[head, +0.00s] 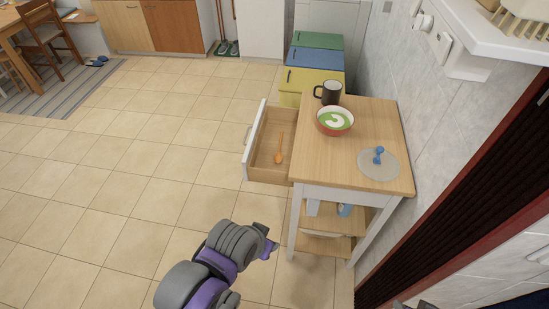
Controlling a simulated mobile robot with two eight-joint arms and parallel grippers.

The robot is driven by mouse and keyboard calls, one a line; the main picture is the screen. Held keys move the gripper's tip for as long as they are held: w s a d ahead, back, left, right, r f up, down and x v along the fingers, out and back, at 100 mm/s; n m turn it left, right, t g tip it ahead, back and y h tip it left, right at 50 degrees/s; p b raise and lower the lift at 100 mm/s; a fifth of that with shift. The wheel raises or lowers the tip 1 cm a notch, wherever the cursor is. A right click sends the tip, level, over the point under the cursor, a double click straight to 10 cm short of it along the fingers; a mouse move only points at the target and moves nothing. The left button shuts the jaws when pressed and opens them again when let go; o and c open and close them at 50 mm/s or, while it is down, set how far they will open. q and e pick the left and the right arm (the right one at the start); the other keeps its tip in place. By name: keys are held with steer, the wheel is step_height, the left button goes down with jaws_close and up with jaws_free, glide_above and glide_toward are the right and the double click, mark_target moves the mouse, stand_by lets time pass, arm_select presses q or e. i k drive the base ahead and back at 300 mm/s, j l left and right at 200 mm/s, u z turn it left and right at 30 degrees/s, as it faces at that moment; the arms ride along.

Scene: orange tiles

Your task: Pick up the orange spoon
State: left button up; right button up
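The orange spoon (279,150) lies inside the open drawer (261,174) of a small wooden side table. The drawer is pulled out to the left and has a white front. My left arm comes in from the bottom. Its gripper (269,245) is below and in front of the drawer, apart from it and from the spoon. The fingers are small and partly hidden by the wrist, so I cannot tell whether they are open or shut. My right gripper does not clearly show.
The table top (378,116) holds a dark mug (330,93), a red bowl (335,120) with green content and a round grey mat (376,167) with a blue item. Yellow, blue and green bins (315,62) stand behind. Tiled floor to the left is clear.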

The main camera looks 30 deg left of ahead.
mark_target(278, 157)
steer(key=z, duration=0.4)
steer(key=k+z, duration=0.15)
steer(key=z, duration=0.3)
steer(key=l+z, duration=0.1)
steer(key=z, duration=0.3)
steer(key=j+z, duration=0.3)
steer(key=z, duration=0.2)
steer(key=k+j+z, duration=0.1)
steer(key=j+z, duration=0.2)
steer(key=z, duration=0.2)
steer(key=k+j, duration=0.15)
steer(key=j, duration=0.2)
steer(key=k+j, duration=0.15)
steer(key=j, duration=0.2)
steer(key=k+j, duration=0.1)
steer(key=j, duration=0.3)
steer(key=k+j, duration=0.15)
steer(key=j, duration=0.2)
steer(key=k+j, duration=0.15)
steer(key=j, duration=0.2)
steer(key=k+j, duration=0.15)
steer(key=j, duration=0.2)
steer(key=k+j, duration=0.1)
steer(key=j, duration=0.3)
steer(key=k+j, duration=0.15)
steer(key=j, duration=0.2)
